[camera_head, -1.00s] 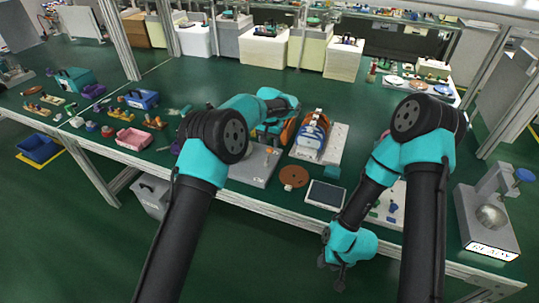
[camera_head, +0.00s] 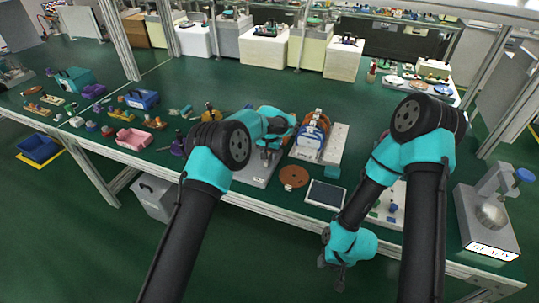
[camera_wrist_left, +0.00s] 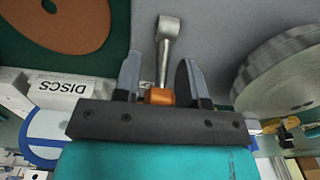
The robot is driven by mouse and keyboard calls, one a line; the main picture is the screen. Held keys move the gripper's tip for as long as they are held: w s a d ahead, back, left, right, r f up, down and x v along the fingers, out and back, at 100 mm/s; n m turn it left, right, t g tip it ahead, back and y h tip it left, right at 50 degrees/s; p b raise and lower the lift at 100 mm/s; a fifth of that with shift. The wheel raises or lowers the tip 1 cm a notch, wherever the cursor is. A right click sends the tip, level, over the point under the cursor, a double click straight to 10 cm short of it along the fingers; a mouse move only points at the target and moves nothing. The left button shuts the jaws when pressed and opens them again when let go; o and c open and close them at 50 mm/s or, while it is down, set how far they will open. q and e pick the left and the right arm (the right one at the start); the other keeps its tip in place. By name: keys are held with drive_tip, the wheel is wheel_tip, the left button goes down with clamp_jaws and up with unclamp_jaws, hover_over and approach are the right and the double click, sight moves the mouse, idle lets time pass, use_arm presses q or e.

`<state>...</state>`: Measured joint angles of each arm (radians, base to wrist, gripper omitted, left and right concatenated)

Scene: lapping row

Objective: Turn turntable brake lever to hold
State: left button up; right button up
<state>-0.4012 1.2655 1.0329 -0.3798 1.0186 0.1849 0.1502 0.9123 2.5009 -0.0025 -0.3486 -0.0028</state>
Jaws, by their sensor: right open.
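The brake lever (camera_wrist_left: 165,50) shows in the left wrist view as a silver rod with a round end and an orange part (camera_wrist_left: 160,96) at its base. My left gripper (camera_wrist_left: 160,72) is open, with one finger on each side of the rod and visible gaps between. A round metal disc (camera_wrist_left: 285,78), perhaps the turntable, lies to the right of the lever. In the head view my left gripper (camera_head: 268,152) points down over a grey base plate (camera_head: 258,172), and my arm hides the lever there. My right gripper (camera_head: 335,281) is open and empty, low in front of the table edge.
A brown disc (camera_head: 293,176) and a dark-screened tablet (camera_head: 326,194) lie near the front edge. A blue-and-orange device (camera_head: 312,135) stands right of my left gripper. A grey stand with a metal bowl (camera_head: 490,215) is at the far right.

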use_arm(q)
clamp_jaws()
drive_tip(key=shift+r, duration=0.15)
drive_tip(key=shift+s+a+r+t+h, duration=0.2)
drive_tip(key=shift+t+h, duration=0.15)
drive_tip(key=shift+t, duration=0.45)
drive_tip(key=shift+s+a+r+t+h, duration=0.15)
drive_tip(key=shift+t+h, duration=0.2)
drive_tip(key=shift+t, duration=0.45)
drive_tip(key=shift+s+t, duration=0.15)
drive_tip(key=shift+t, duration=0.15)
drive_tip(key=shift+h, duration=0.3)
drive_tip(key=shift+o, duration=1.4)
unclamp_jaws()
drive_tip(key=shift+s, duration=0.1)
drive_tip(key=shift+r, duration=0.1)
